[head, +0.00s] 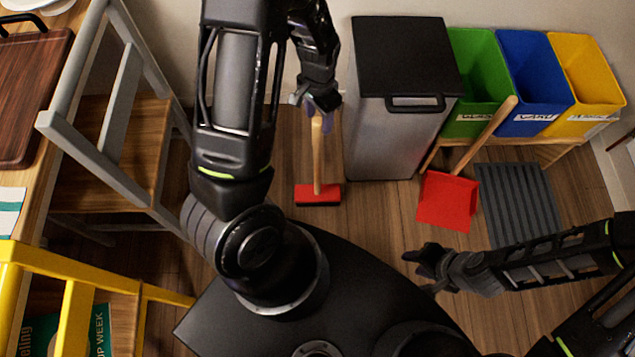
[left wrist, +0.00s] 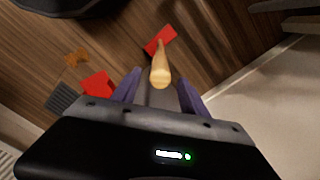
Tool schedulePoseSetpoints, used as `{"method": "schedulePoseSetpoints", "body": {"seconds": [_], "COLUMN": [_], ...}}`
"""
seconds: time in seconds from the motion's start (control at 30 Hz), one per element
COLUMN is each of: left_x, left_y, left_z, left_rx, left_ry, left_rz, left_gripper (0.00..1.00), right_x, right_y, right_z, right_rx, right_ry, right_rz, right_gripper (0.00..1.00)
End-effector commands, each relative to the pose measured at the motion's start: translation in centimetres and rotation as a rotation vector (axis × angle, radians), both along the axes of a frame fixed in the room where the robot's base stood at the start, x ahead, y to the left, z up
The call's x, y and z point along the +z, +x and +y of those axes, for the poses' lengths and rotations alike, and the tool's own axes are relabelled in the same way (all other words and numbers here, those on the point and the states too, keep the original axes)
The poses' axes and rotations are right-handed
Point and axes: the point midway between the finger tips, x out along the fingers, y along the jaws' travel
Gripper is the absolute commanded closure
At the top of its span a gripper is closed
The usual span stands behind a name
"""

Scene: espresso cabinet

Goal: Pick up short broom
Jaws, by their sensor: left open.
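The short broom (head: 317,165) stands upright on the floor left of the grey bin, with a pale wooden handle and a red head. My left gripper (head: 318,108) is at the top of its handle. In the left wrist view the handle's rounded end (left wrist: 160,76) shows between the two purple fingers of my left gripper (left wrist: 158,85), which are open and apart. The red broom head (left wrist: 160,40) lies beyond it. My right gripper (head: 425,265) is low at the right, away from the broom; its finger opening is too small to tell.
A grey bin (head: 398,135) with a black lid stands just right of the broom. A red dustpan (head: 448,200) with a wooden handle leans before green, blue and yellow bins. A grey chair (head: 120,100) stands left, a yellow one (head: 75,290) nearer. A dark slatted mat (head: 518,205) lies right.

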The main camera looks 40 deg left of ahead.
Motion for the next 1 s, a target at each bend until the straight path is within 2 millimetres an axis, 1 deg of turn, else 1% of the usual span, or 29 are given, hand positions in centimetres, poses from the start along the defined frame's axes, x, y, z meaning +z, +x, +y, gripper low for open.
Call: {"method": "schedulePoseSetpoints", "body": {"seconds": [0.03,0.1,0.37,0.47,0.57,0.7,0.8,0.9,1.0], "left_x": [-0.7,-1.2,-1.3,-1.6,-2.7,-4.9,-6.0,-6.5,-6.5], "left_y": [-0.1,-0.1,0.0,0.0,-0.2,-0.4,-0.4,-0.3,-0.3], "left_z": [0.0,0.0,0.0,0.0,0.0,0.1,0.0,0.0,0.0], "left_rx": [0.001,0.000,0.000,0.000,0.001,0.001,0.002,0.002,0.001], "left_ry": [0.000,0.000,0.000,0.000,0.000,0.001,0.000,0.000,0.000], "left_rz": [0.001,0.001,-0.001,0.000,0.001,0.002,0.001,0.000,-0.001], "left_gripper": [0.49,0.49,0.49,0.49,0.49,0.49,0.49,0.49,0.49], "right_x": [-0.2,-0.3,-0.3,-0.4,-0.6,-1.0,-1.2,-1.2,-1.2], "right_y": [0.0,0.0,0.0,0.0,0.0,0.0,0.0,0.0,0.0], "right_z": [0.0,0.0,0.0,0.0,0.0,0.0,0.0,0.0,0.0], "right_rx": [0.000,0.000,0.000,0.000,0.000,0.000,0.000,0.000,0.000], "right_ry": [0.000,0.000,0.000,0.000,0.000,0.000,0.000,0.000,0.000], "right_rz": [0.000,0.000,0.000,0.000,0.000,0.000,0.000,0.000,0.000], "right_gripper": [0.64,0.64,0.64,0.64,0.64,0.64,0.64,0.64,0.64]}}
